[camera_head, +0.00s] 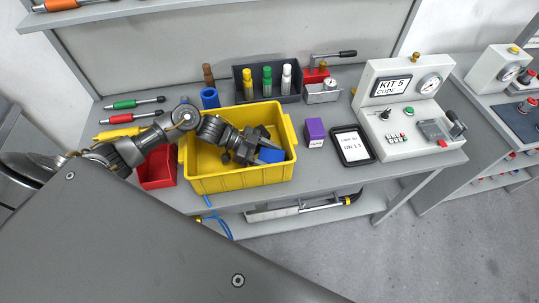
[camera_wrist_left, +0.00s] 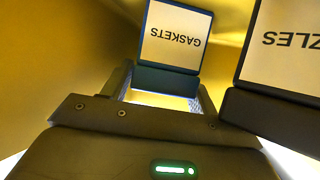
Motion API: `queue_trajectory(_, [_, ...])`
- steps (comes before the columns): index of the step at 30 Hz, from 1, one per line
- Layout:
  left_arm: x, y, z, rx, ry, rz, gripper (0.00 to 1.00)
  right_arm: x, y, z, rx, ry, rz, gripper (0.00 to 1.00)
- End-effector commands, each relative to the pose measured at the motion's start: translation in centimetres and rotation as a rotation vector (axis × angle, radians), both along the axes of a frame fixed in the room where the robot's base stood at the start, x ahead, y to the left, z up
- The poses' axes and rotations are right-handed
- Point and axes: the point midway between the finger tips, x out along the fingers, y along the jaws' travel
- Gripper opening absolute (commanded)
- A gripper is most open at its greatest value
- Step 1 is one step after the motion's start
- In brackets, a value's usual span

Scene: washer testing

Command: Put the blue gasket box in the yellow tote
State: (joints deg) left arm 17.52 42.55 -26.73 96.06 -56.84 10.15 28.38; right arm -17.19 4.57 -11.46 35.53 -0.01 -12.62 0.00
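The yellow tote (camera_head: 237,181) stands on the grey bench. A second box with a label ending in ZZLES (camera_wrist_left: 285,48) is beyond the other finger, cut off by the frame. My right gripper is not in view.
A test device (camera_head: 399,103) is farther right. A dark rack with colored bottles (camera_head: 267,84) is behind. A red bin (camera_head: 157,170) and screwdrivers (camera_head: 134,103) are left.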

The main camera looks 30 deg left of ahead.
Motion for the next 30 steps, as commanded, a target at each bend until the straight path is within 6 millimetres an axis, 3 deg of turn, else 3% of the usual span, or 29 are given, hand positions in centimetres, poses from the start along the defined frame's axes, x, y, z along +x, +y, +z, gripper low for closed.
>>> queue_trajectory(7, [-0.2, 0.0, 0.4, 0.002, 0.007, -0.002, 0.59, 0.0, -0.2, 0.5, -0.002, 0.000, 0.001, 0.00])
queue_trajectory(19, [-1.5, 5.4, 2.7, 0.004, 0.004, 0.000, 0.59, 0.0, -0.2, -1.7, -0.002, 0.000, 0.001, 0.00])
queue_trajectory(30, [-1.8, 6.5, 3.6, 0.000, 0.005, -0.001, 0.59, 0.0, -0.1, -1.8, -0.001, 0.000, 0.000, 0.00])
